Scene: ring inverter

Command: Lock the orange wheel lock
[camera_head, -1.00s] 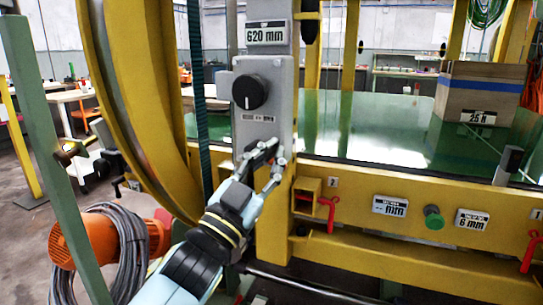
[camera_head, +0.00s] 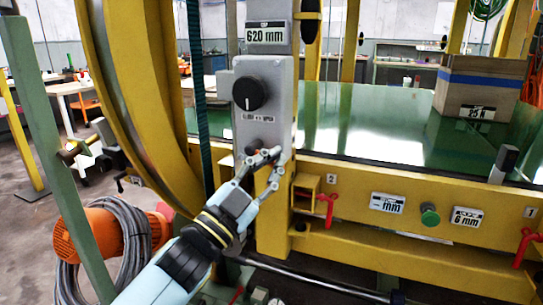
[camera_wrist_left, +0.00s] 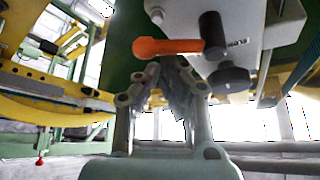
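In the head view only a small orange bit shows on the lower part of the grey control post (camera_head: 249,125), partly behind my gripper. My left gripper (camera_head: 280,155) is in front of that lower part. Its fingertips lean together and look shut with nothing between them. In the left wrist view the gripper (camera_wrist_left: 166,64) is just below the lever; I cannot tell whether it touches. My right gripper is not in view.
A black knob (camera_head: 249,93) sits higher on the post. A big yellow ring (camera_head: 125,95) stands left of it. A yellow beam with a red lever (camera_head: 328,205) and a green button (camera_head: 430,214) runs to the right. A box (camera_head: 478,93) rests on the green surface.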

